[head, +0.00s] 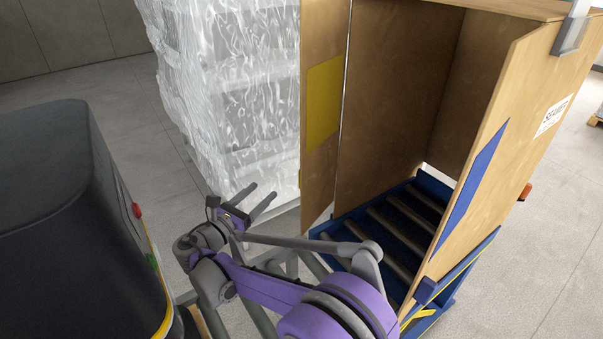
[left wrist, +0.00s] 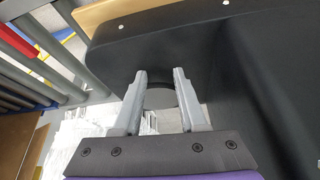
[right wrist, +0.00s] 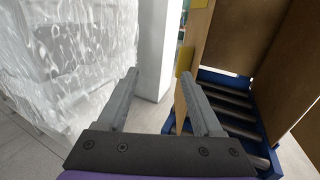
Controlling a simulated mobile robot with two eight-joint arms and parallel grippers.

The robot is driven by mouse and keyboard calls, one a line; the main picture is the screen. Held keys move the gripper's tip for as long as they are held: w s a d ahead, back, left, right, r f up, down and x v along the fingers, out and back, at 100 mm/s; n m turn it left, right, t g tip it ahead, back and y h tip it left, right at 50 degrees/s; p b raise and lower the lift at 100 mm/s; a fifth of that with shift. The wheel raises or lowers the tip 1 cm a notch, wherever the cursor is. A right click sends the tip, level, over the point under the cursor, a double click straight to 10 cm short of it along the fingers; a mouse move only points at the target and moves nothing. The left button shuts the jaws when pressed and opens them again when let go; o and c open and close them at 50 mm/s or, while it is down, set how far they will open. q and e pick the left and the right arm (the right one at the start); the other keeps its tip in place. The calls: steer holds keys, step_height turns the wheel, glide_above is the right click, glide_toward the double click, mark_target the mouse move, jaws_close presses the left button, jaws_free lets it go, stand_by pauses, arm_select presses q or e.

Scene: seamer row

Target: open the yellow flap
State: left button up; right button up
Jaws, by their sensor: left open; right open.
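The yellow flap (head: 320,120) is a tall wooden panel with a yellow patch, at the left side of the wooden cabinet's opening in the head view. It stands swung outward, and its narrow edge (right wrist: 179,110) shows in the right wrist view. My right gripper (head: 265,189) is open and empty, low and left of the flap. In the right wrist view its jaws (right wrist: 159,74) point forward, with the flap's edge beyond, near the right finger; I see no clear contact. My left gripper (left wrist: 160,74) is open and empty, facing a black rounded body; it is not in the head view.
A plastic-wrapped stack (head: 235,100) stands left of the flap. A blue roller bed (head: 400,215) lies inside the cabinet. A panel with a blue triangle (head: 475,185) stands on the right. A black rounded machine (head: 70,210) is at left. Bare floor shows between machine and stack.

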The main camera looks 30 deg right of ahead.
arm_select(q)
steer(key=shift+f, duration=0.1)
stand_by(0.3)
steer(key=shift+r, duration=0.25)
arm_select(e)
step_height(320, 180, up, 10)
stand_by(0.6)
